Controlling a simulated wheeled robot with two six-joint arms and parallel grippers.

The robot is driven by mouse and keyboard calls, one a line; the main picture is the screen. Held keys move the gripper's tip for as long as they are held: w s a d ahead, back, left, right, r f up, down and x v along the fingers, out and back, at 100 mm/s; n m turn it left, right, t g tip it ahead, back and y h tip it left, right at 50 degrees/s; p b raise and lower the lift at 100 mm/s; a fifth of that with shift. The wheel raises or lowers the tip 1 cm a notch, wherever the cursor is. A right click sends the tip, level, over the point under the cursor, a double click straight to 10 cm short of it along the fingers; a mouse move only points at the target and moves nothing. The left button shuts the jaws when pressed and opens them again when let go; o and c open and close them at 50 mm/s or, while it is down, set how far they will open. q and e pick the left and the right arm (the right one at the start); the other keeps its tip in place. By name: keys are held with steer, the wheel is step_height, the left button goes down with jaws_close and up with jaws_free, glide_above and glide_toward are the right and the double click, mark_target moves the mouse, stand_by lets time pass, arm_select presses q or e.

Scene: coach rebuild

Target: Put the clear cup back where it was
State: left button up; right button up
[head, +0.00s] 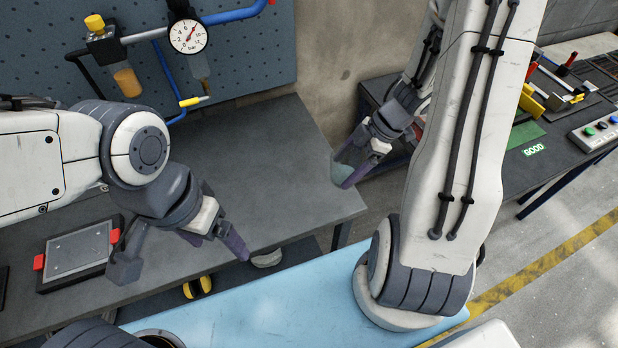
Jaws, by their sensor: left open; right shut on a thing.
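The clear cup (341,173), faintly greenish and see-through, is between the fingers of my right gripper (354,168). My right gripper is shut on it near the right edge of the grey table (270,150). The fingers hide part of the cup, and I cannot tell whether its base touches the tabletop. My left gripper (184,252) is open and empty, fingers spread, over the front part of the grey table, well left of the cup.
A flat plate with red clips (78,250) lies at left on the table. A pegboard (250,50) with a gauge (188,36) stands behind. A dark bench (550,150) with tools is at right. A light blue surface (290,305) lies in front. The table's middle is clear.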

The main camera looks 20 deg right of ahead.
steer(key=shift+s+a+f, duration=0.1)
steer(key=shift+f, duration=0.15)
steer(key=w+a+f, duration=0.1)
steer(key=w+f, duration=0.1)
steer(key=w, duration=0.1)
steer(key=w+a+f, duration=0.2)
steer(key=w, duration=0.1)
steer(key=w+a+f+p, duration=0.1)
steer(key=w+a+f, duration=0.1)
steer(key=w, duration=0.1)
steer(key=shift+a+f, duration=0.2)
steer(key=shift+a, duration=0.05)
steer(key=shift+w+a+f, duration=0.1)
steer(key=shift+w+f, duration=0.05)
steer(key=shift+f, duration=1.95)
steer(key=shift+f, duration=0.15)
steer(key=o, duration=1.2)
steer(key=shift+o, duration=0.2)
